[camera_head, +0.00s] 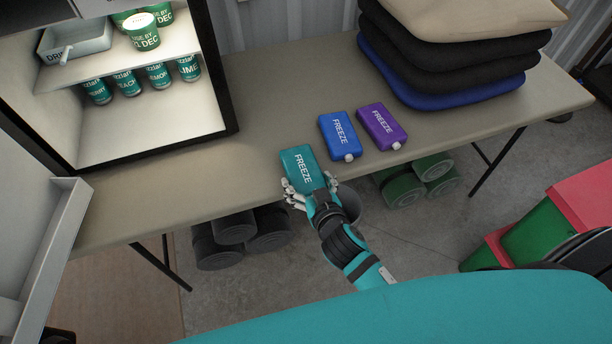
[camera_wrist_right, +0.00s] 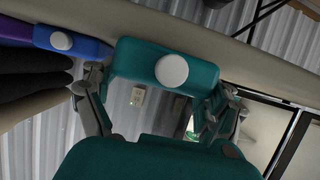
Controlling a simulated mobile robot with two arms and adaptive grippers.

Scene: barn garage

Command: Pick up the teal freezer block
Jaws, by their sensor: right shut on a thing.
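The teal freezer block (camera_head: 300,165), marked FREEZE, is at the front edge of the table, left of a blue block. My right gripper (camera_head: 309,192) is shut on its near end, with fingers on both sides. In the right wrist view the teal block (camera_wrist_right: 140,60) with its round white cap sits between the two fingers of my right gripper (camera_wrist_right: 160,100). I cannot tell whether the block is clear of the tabletop. My left gripper is not in view.
A blue block (camera_head: 339,135) and a purple block (camera_head: 381,126) lie to the right on the table (camera_head: 250,150). Stacked cushions (camera_head: 440,85) stand at the back right. An open fridge (camera_head: 150,112) with cans and tubs is at the left. Dark rolls (camera_head: 233,228) lie under the table.

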